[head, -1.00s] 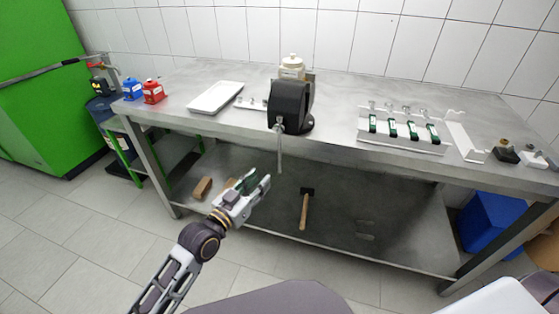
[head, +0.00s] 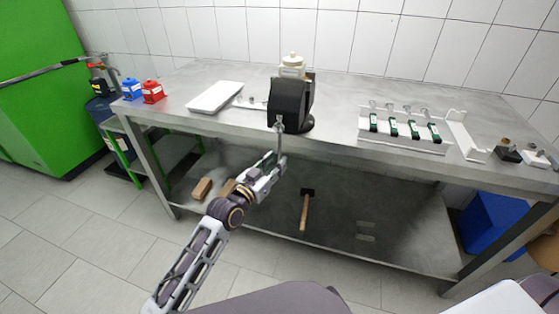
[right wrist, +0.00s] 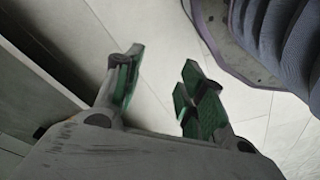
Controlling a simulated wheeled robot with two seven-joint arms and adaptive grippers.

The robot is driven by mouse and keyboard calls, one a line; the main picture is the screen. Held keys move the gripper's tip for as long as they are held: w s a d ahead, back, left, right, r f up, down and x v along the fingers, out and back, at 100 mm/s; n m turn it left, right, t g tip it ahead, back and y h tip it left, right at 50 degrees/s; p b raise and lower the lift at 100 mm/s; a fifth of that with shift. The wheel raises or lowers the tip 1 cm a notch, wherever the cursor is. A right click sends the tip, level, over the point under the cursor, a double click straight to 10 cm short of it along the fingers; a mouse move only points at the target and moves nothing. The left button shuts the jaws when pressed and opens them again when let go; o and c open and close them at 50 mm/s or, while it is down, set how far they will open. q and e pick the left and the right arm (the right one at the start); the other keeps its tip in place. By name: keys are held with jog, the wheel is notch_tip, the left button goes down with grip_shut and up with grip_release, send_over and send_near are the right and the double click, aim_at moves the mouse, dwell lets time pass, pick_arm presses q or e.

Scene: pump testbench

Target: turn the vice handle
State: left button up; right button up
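The black vice (head: 290,103) stands at the front edge of the metal workbench in the head view. Its thin grey handle (head: 280,137) hangs down in front of the bench edge. My left gripper (head: 274,160) is at the lower part of the handle, with its fingers pointing up and apart. It hides the handle's lower end, and I cannot tell whether the fingers touch the bar. My right gripper (right wrist: 162,62) shows only in the right wrist view. Its green-padded fingers are apart, with nothing between them but tiled floor behind.
A white tray (head: 215,97) lies on the bench left of the vice, and a cream container (head: 292,66) stands behind it. A rack (head: 405,140) with green parts stands right. The lower shelf holds a hammer (head: 305,212) and a brown block (head: 202,188).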

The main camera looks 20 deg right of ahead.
pick_arm(q)
jog(key=shift+x, duration=1.45)
pick_arm(e)
jog(key=shift+w+a+r, duration=0.15)
jog(key=shift+w+r, duration=0.1)
jog(key=shift+r, duration=0.3)
jog(key=shift+w+a+r, duration=0.1)
jog(key=shift+w+r, duration=0.15)
jog(key=shift+r, duration=0.25)
pick_arm(q)
grip_shut()
pick_arm(e)
jog(key=shift+s+f, duration=0.15)
